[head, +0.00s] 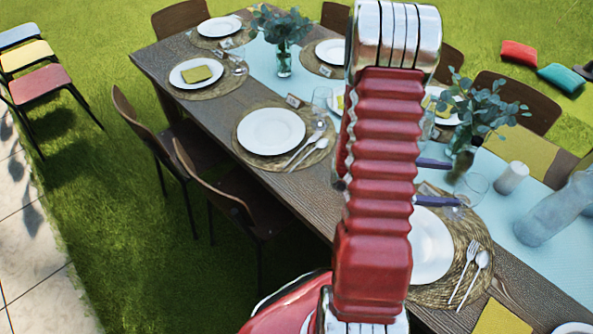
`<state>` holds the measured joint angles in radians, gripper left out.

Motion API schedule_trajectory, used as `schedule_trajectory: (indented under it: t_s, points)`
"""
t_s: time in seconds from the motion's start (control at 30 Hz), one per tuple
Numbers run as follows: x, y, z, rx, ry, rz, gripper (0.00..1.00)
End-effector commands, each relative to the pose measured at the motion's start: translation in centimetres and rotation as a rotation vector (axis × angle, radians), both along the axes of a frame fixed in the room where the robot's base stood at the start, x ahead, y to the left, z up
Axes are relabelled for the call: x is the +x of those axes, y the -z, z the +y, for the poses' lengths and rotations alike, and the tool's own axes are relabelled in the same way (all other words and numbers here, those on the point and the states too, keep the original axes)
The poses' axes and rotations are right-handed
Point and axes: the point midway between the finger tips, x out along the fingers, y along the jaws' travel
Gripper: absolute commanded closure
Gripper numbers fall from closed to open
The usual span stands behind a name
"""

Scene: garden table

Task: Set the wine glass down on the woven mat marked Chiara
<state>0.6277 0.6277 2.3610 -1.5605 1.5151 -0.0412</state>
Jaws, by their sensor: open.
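My gripper (456,182) shows as two dark blue-purple fingers, apart and open, to the right of my red arm; the rest is behind the arm. A clear glass (475,187) stands just right of the fingertips, above the nearest woven mat (463,240). Whether a finger touches it I cannot tell. Other woven mats carry white plates: one left of the arm (250,158), one farther back (222,88), and more at the far end. Small name cards stand by them, such as this card (293,101), but the names are too small to read.
Eucalyptus vases (284,62) and (463,155), a white candle (511,178) and a pale grey pitcher (550,212) stand along the light blue runner (520,262). Chairs (140,125) line the wooden table (160,62).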

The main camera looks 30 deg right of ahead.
Motion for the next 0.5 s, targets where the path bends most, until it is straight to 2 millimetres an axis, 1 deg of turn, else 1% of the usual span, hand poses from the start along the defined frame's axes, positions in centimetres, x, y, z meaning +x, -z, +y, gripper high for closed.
schedule_trajectory:
  t_s: [0.03, 0.2, 0.37, 0.5]
  points:
    - [0.3, -0.9, 0.7, -0.005, 0.014, -0.044, 0.26]
    - [0.8, -2.9, 3.3, 0.001, 0.083, -0.191, 0.26]
    - [1.4, -4.2, 6.1, 0.02, 0.139, -0.339, 0.26]
    - [2.1, -5.1, 8.7, 0.049, 0.181, -0.475, 0.26]
